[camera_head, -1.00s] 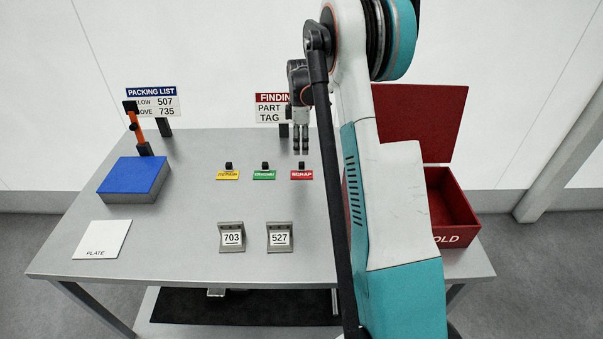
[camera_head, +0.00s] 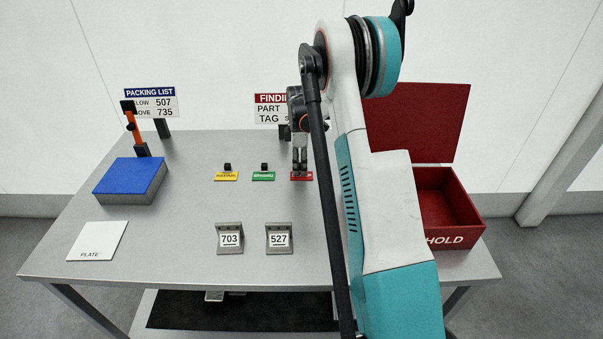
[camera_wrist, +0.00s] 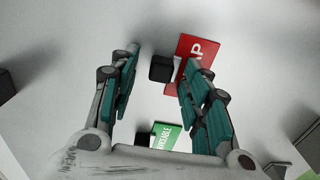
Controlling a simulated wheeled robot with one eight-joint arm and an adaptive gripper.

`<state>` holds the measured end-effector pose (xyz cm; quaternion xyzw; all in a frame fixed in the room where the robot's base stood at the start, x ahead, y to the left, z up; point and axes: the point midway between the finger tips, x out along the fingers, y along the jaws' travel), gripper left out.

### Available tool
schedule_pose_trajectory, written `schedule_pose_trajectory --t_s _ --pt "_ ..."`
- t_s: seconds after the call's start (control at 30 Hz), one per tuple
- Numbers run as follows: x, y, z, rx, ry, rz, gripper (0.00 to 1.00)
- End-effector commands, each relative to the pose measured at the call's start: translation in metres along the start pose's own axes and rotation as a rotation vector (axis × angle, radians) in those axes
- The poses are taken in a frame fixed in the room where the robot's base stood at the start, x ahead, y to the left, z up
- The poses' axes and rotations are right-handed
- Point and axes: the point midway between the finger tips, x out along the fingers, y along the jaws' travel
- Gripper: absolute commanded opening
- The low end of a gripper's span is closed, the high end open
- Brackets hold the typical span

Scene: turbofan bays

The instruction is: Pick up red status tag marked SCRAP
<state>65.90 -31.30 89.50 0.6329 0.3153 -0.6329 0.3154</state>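The red SCRAP tag (camera_head: 301,176) lies on the grey table at the right end of a row of tags, and my gripper (camera_head: 300,168) is low over it, covering part of it. My gripper (camera_wrist: 158,75) is open with nothing between the pads. I cannot tell whether a finger touches the tag.
The green tag (camera_head: 263,176) and yellow tag (camera_head: 226,176) lie left of the red one. Number blocks 703 (camera_head: 230,238) and 527 (camera_head: 279,239) stand in front. A red HOLD box (camera_head: 455,238) is at right. A blue block (camera_head: 130,180) and white plate (camera_head: 97,241) are at left.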

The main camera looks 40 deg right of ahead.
Motion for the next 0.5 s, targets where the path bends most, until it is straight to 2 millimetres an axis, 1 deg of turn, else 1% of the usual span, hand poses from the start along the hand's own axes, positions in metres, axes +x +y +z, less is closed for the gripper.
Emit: schedule_pose_trajectory --t_s 0.03,0.07,0.1,0.17,0.2,0.5 --pt "-0.0002 0.0 0.0 0.0 0.0 0.0 0.34" --pt "-0.0003 0.0 0.0001 0.0 0.0 0.0 0.27" --pt "-0.0003 0.0 0.0001 0.0 0.0 0.0 0.18" --pt "-0.0003 0.0 0.0001 0.0 0.0 0.0 0.05" --pt "-0.0004 0.0 0.0001 0.0 0.0 0.0 0.01" --pt "-0.0008 0.0 0.0001 0.0 0.0 0.0 0.01"
